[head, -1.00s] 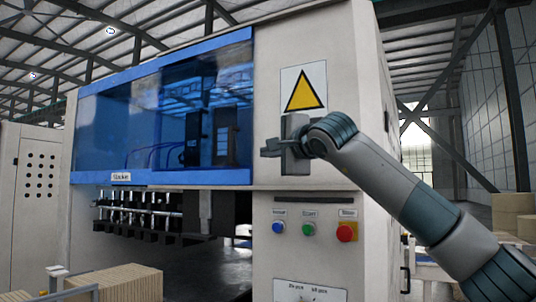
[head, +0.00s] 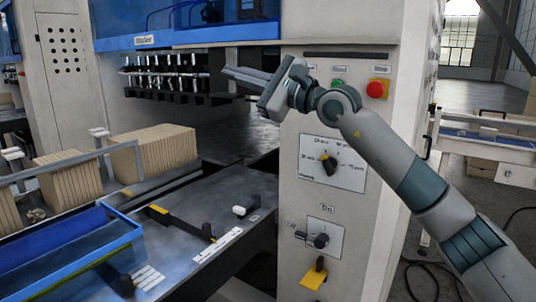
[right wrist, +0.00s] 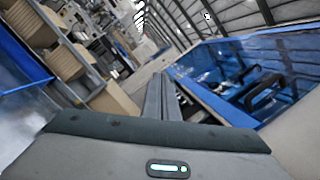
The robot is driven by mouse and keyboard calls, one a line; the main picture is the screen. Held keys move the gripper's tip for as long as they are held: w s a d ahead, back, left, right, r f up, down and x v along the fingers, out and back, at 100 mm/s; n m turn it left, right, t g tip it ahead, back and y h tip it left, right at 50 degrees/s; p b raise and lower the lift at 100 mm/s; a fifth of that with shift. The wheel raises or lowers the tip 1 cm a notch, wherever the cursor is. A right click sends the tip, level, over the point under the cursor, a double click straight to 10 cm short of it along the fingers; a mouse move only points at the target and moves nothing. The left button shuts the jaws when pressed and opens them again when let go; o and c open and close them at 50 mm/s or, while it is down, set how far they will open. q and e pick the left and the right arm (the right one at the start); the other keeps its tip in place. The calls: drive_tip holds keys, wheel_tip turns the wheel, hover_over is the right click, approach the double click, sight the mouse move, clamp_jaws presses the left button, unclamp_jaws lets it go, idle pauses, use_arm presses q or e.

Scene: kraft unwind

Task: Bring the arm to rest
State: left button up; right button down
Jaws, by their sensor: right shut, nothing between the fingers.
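My right gripper (head: 246,75) is in the head view, in front of the machine's upper front, left of the button panel. Its fingers are together with nothing between them, pointing left. It also shows in the right wrist view (right wrist: 161,95), where the two fingers lie side by side. My right arm reaches in from the lower right of the head view and covers part of the buttons. My left gripper is not in view.
The machine's panel has a red button (head: 376,89), a rotary dial (head: 328,163) and a lower switch (head: 318,240). A row of metal nozzles (head: 165,78) hangs behind the gripper. A work table (head: 205,205), a blue tray (head: 70,250) and stacked brown boards (head: 155,150) stand left.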

drive_tip(key=s+d+f+n+t+h, duration=0.3)
drive_tip(key=d+f+n+h, duration=0.5)
drive_tip(key=f, duration=0.8)
drive_tip(key=s+d+f+n+t+h, duration=0.2)
drive_tip(key=s+d+f+n+h, duration=0.3)
drive_tip(key=d+f+n, duration=0.8)
drive_tip(key=s+d+f+n+t+h, duration=0.3)
drive_tip(key=d+f+h, duration=0.4)
drive_tip(key=f, duration=1.2)
drive_tip(key=s+d+f+m+g, duration=0.35)
drive_tip(key=s+f+g, duration=0.35)
drive_tip(key=s+f, duration=0.8)
drive_tip(key=s+a+f+m+g+y, duration=0.15)
drive_tip(key=s+f+g, duration=0.35)
drive_tip(key=s, duration=0.7)
drive_tip(key=s+a+f+m+g+y, duration=0.1)
drive_tip(key=s+f+m+g, duration=0.15)
drive_tip(key=s+f, duration=0.7)
wheel_tip(320, 180, down, 23)
drive_tip(key=s+g, duration=0.1)
drive_tip(key=s, duration=0.1)
drive_tip(key=s+d+f, duration=0.2)
drive_tip(key=s+f, duration=1.4)
drive_tip(key=f, duration=0.2)
drive_tip(key=shift+s+d+f+g, duration=0.3)
drive_tip(key=shift+s+f+g, duration=0.05)
drive_tip(key=shift+f+g, duration=0.1)
